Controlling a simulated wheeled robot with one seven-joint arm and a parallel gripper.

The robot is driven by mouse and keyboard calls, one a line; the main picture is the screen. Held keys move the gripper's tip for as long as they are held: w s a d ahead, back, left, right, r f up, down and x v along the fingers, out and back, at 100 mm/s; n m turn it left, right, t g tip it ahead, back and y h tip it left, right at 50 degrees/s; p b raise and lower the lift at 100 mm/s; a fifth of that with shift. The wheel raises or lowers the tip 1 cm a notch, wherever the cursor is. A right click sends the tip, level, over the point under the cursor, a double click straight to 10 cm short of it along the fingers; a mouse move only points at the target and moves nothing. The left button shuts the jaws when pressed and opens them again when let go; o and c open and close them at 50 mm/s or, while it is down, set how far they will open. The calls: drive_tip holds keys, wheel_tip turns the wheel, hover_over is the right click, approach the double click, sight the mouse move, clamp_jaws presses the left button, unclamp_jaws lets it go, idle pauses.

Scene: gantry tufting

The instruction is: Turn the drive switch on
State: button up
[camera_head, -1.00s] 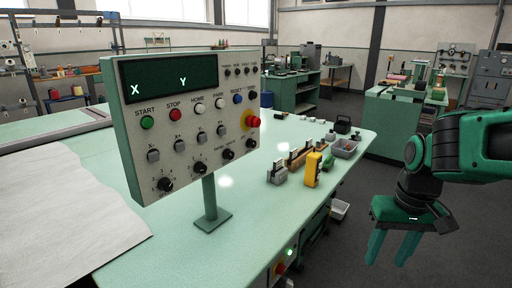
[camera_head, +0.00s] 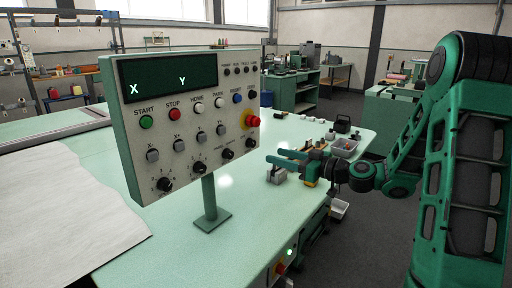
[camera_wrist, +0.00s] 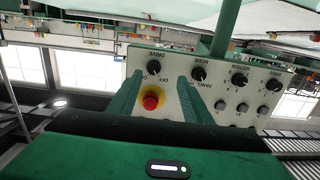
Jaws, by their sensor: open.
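The drive switch (camera_wrist: 153,67) is a small black rotary knob on the grey control panel (camera_wrist: 215,75), which appears upside down in the wrist view. It sits beside the red emergency stop button (camera_wrist: 151,101) with its yellow ring. In the head view the drive switch (camera_head: 250,142) is at the panel's lower right, below the emergency stop (camera_head: 252,121). Which way its pointer faces is too small to tell. My gripper (camera_head: 275,156) is open and empty, right of the panel, fingers pointing left toward it. Its fingers (camera_wrist: 160,80) also show in the wrist view, apart from the switch.
The panel stands on a post (camera_head: 210,200) on the pale green table (camera_head: 260,215). Other black knobs (camera_head: 200,167) run along its lower edge. Small items and a grey bin (camera_head: 345,146) lie behind my gripper. A white sheet (camera_head: 60,210) covers the left side.

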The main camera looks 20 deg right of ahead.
sight(254, 143)
drive_tip(key=shift+t, duration=0.4)
drive_tip(key=x, duration=0.7)
drive_tip(key=r+x, duration=0.1)
drive_tip(key=x, duration=0.2)
drive_tip(key=shift+w+d+r, duration=0.1)
drive_tip(key=shift+w+d, duration=0.05)
drive_tip(key=shift+w, duration=0.5)
drive_tip(key=c, duration=1)
